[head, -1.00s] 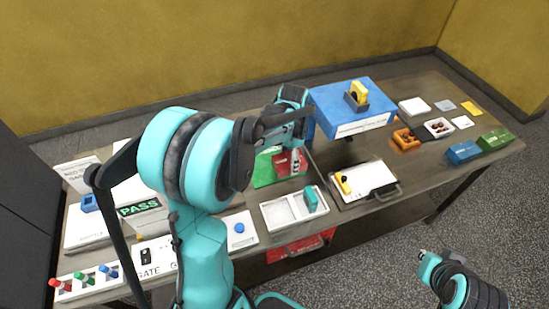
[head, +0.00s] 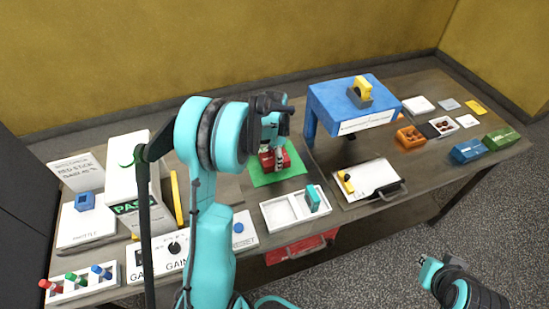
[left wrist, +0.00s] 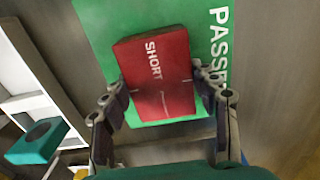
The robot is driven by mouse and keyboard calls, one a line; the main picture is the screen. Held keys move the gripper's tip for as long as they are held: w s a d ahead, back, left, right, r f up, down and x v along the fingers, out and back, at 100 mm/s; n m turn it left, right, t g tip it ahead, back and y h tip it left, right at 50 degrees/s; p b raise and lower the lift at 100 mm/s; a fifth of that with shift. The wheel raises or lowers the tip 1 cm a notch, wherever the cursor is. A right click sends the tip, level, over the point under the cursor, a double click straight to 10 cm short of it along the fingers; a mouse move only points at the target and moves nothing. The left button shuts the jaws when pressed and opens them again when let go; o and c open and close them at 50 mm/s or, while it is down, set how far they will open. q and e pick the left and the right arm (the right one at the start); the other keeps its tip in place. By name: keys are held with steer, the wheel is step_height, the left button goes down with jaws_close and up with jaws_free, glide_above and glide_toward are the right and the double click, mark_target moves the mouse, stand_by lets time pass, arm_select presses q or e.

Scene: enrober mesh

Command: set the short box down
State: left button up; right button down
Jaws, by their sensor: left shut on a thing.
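The short box (left wrist: 157,72) is red with the word SHORT on its top. My left gripper (left wrist: 160,88) is shut on it, one finger on each side. In the left wrist view the box overlaps the green mat (left wrist: 107,28), which bears partly visible lettering. In the head view the box (head: 283,160) shows low over the green mat (head: 293,177), partly hidden by my left gripper (head: 272,152). I cannot tell if it touches the mat. My right gripper (head: 428,264) is at the lower right, away from the table; its jaw opening is unclear.
A blue stand (head: 325,95) rises just right of the mat. A white divided tray (head: 285,212) with a teal block (head: 312,198) lies in front of it. A white board (head: 375,181) is to the right. A PASS-labelled white box (head: 125,180) stands at the left.

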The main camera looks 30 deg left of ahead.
arm_select(q)
steer(key=o, duration=1.4)
steer(key=shift+f, duration=0.1)
steer(key=s+d+r+n+t+p, duration=0.1)
steer(key=s+d+r+p, duration=0.1)
steer(key=r, duration=0.6)
steer(key=s+d+r+n+p, duration=0.1)
steer(key=d+r, duration=0.1)
steer(key=r, duration=0.6)
steer(key=shift+s+d+r+n+t, duration=0.25)
steer(key=shift+s+d+n+t, duration=0.8)
steer(key=shift+s+d, duration=1.35)
steer(key=shift+s+d+r+n+t, duration=0.3)
steer(key=shift+s+d+n+t, duration=0.95)
steer(key=shift+s, duration=1.9)
steer(key=shift+s+d+r+n+t, duration=0.25)
steer(key=shift+s+d+n+t, duration=0.55)
steer(key=shift+s+d, duration=1.7)
